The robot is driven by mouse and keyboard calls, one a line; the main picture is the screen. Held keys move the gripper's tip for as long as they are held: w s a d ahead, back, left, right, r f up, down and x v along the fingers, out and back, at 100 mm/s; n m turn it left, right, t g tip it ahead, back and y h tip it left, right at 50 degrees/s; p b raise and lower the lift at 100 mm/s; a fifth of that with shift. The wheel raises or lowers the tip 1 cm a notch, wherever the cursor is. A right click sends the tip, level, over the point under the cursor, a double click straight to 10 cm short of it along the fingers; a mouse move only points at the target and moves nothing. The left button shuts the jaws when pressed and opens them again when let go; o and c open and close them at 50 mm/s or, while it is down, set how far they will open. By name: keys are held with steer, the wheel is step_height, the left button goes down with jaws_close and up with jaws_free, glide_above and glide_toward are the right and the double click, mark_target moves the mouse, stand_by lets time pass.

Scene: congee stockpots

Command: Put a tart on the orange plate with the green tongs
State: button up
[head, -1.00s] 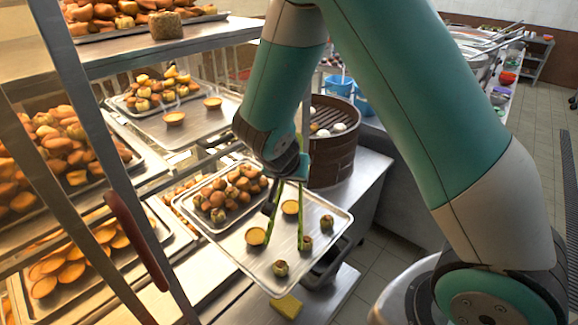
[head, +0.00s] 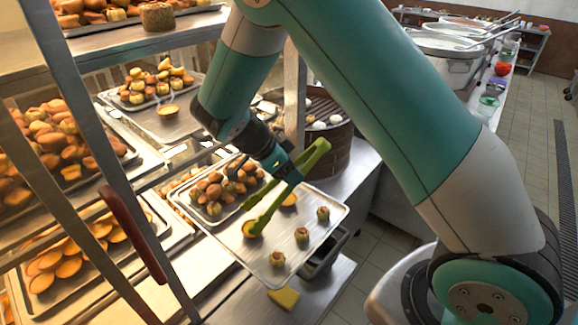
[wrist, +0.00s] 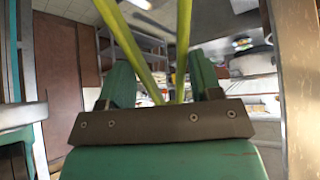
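My gripper (head: 285,168) is shut on the green tongs (head: 270,208), which slant down and left over the front tray (head: 232,258). One tong tip reaches the near tart (head: 250,229); I cannot tell whether it touches. A second tart (head: 289,200) lies partly hidden behind the tongs. In the wrist view, the tongs (wrist: 184,45) form a V between the gripper's teal fingers (wrist: 163,88).
Metal rack posts (head: 118,195) and shelves with pastries stand at left. A steamer basket (head: 330,150) is behind the tray. A yellow sponge (head: 284,298) lies below it.

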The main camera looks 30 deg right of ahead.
steer(key=shift+f+b, duration=1.4)
steer(key=shift+f, duration=0.65)
steer(key=c, duration=0.6)
steer(key=shift+r, duration=0.15)
step_height(320, 180, up, 12)
steer(key=p, duration=0.7)
